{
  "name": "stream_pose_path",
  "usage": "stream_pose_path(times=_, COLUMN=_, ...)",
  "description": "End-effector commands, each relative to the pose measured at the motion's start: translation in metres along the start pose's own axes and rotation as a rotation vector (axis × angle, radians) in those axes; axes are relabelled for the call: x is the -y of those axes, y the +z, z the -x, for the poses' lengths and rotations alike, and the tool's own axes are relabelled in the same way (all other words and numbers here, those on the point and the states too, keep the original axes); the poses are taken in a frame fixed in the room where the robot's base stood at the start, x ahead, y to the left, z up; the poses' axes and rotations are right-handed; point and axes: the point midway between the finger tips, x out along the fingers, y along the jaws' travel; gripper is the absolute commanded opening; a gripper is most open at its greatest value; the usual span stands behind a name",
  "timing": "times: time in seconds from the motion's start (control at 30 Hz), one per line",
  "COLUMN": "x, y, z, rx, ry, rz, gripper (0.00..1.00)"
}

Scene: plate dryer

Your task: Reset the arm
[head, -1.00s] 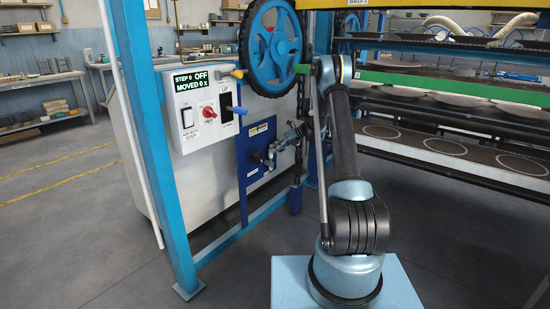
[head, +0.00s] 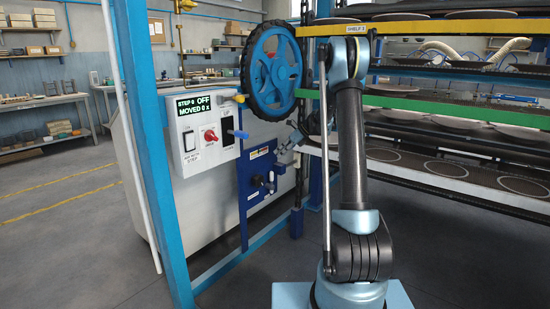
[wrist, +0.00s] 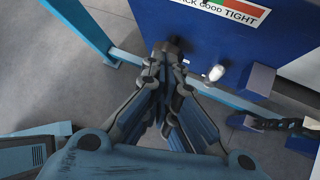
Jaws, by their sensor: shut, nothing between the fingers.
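My gripper (wrist: 168,62) is shut with nothing between its fingers. In the wrist view its fingertips point at the blue panel (wrist: 205,38), whose label ends in "GOOD TIGHT". A dark block shows at the fingertips; I cannot tell whether they touch it. A small white knob (wrist: 215,73) is just right of the fingertips. In the head view my arm rises from its light blue base and bends at the top, and the gripper (head: 285,155) is small and partly hidden near the upper right of the blue panel (head: 247,193).
A control box (head: 205,130) reads "STEP 0 OFF, MOVED 0 X" and carries a red knob (head: 210,136). A blue handwheel (head: 273,70) is above. Plate-carrying shelves (head: 460,172) are at right. A blue post (head: 150,150) stands at left. Grey floor (head: 60,240) is clear at left.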

Motion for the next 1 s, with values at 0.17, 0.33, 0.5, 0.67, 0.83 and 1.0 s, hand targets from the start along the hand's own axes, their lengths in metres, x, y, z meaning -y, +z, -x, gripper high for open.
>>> stream_pose_path(times=0.17, x=-0.042, y=-0.005, z=0.031, rx=-0.054, ry=-0.032, rz=0.164, gripper=0.0)
stream_pose_path(times=0.33, x=-0.08, y=-0.016, z=0.056, rx=-0.111, ry=-0.053, rz=0.321, gripper=0.0)
stream_pose_path(times=0.5, x=-0.119, y=-0.03, z=0.079, rx=-0.172, ry=-0.066, rz=0.479, gripper=0.0)
stream_pose_path(times=0.67, x=-0.155, y=-0.048, z=0.098, rx=-0.232, ry=-0.071, rz=0.628, gripper=0.0)
stream_pose_path(times=0.83, x=-0.194, y=-0.071, z=0.115, rx=-0.298, ry=-0.067, rz=0.785, gripper=0.0)
stream_pose_path(times=1.0, x=-0.231, y=-0.097, z=0.129, rx=-0.367, ry=-0.053, rz=0.94, gripper=0.0)
